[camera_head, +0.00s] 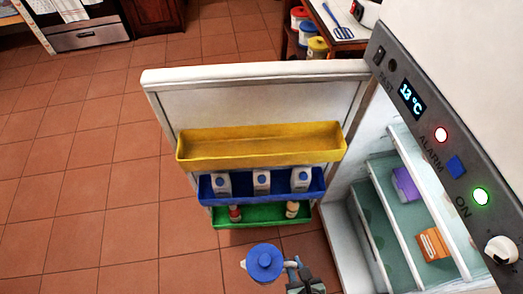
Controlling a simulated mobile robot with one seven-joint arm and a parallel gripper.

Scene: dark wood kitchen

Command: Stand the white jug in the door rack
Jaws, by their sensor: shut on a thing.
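The white jug (264,263) is at the bottom centre, seen from above, so its blue lid hides most of its body. My gripper (294,270) is just right of the lid and is shut on the jug, seemingly at its handle side. The jug appears in front of the open fridge door. The door carries a yellow rack (262,155) on top, which looks empty. Below it is a blue rack (260,194) holding three white cartons with blue caps. The lowest, green rack (262,222) holds two small bottles.
The open fridge (400,235) stands right, with an orange box (433,245) and a purple box (406,184) on its shelves. Its control panel (440,140) fills the upper right. A small table (340,25) with canisters is behind. The tiled floor (90,170) at left is clear.

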